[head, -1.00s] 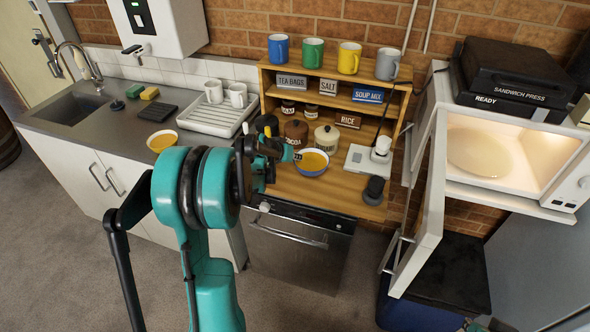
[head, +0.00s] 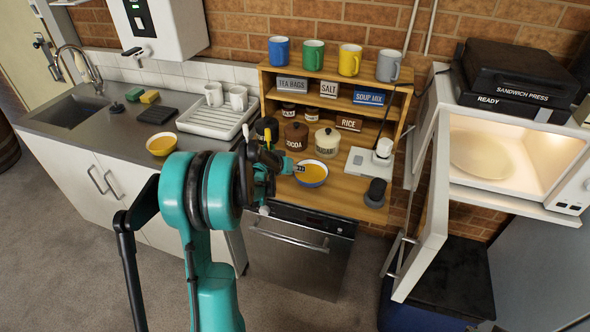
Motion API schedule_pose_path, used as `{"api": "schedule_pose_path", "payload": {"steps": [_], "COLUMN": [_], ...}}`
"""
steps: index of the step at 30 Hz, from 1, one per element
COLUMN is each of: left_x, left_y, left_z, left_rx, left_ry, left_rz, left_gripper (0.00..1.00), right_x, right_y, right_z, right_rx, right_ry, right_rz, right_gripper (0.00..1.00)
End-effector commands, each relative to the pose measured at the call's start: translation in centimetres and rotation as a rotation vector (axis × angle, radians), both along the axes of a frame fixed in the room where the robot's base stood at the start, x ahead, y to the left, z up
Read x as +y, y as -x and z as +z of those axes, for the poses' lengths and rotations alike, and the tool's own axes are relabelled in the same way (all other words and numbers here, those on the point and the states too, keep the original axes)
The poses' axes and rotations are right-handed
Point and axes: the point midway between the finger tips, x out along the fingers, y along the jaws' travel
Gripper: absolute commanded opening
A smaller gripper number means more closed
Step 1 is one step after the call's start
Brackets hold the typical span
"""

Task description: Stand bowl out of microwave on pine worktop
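The bowl (head: 312,184), white inside with a blue outside and orange-yellow soup in it, is at the front of the pine worktop (head: 338,200). My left gripper (head: 297,169) reaches in from the left and is shut on the bowl's left rim. The bowl looks level and low over the wood; I cannot tell whether its base touches. My arm hides part of the worktop's left side. The microwave (head: 449,158) stands at the right with its door (head: 431,215) swung open, lit and empty but for its turntable (head: 482,152). My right gripper is not in view.
Behind the bowl are a cocoa jar (head: 296,137), a sugar jar (head: 328,141) and shelves with mugs. A white appliance (head: 366,162) and a dark knobbed object (head: 376,192) stand to its right.

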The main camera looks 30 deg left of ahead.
Motion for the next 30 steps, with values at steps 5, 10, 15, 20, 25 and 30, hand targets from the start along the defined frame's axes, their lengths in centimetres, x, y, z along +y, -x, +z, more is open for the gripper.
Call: {"api": "schedule_pose_path", "payload": {"steps": [5,10,15,20,25,30], "left_x": [0.0,0.1,0.2,0.3,0.4,-1.2], "left_y": [0.0,1.2,4.0,6.5,8.2,9.1], "left_z": [0.1,1.5,4.2,6.5,8.0,9.0], "left_rx": [0.000,0.000,0.000,0.000,0.000,0.012], "left_ry": [0.000,0.000,0.002,0.001,0.001,-0.003], "left_rz": [0.000,0.003,0.003,0.004,0.002,-0.013], "left_gripper": [0.27,0.27,0.27,0.27,0.27,0.27], "right_x": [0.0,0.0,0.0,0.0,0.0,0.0], "right_y": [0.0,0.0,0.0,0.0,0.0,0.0], "right_z": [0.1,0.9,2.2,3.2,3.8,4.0], "right_rx": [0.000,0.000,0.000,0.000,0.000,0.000], "right_ry": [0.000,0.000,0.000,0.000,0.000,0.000], "right_rz": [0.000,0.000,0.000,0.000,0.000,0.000], "right_gripper": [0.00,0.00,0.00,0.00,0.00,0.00]}}
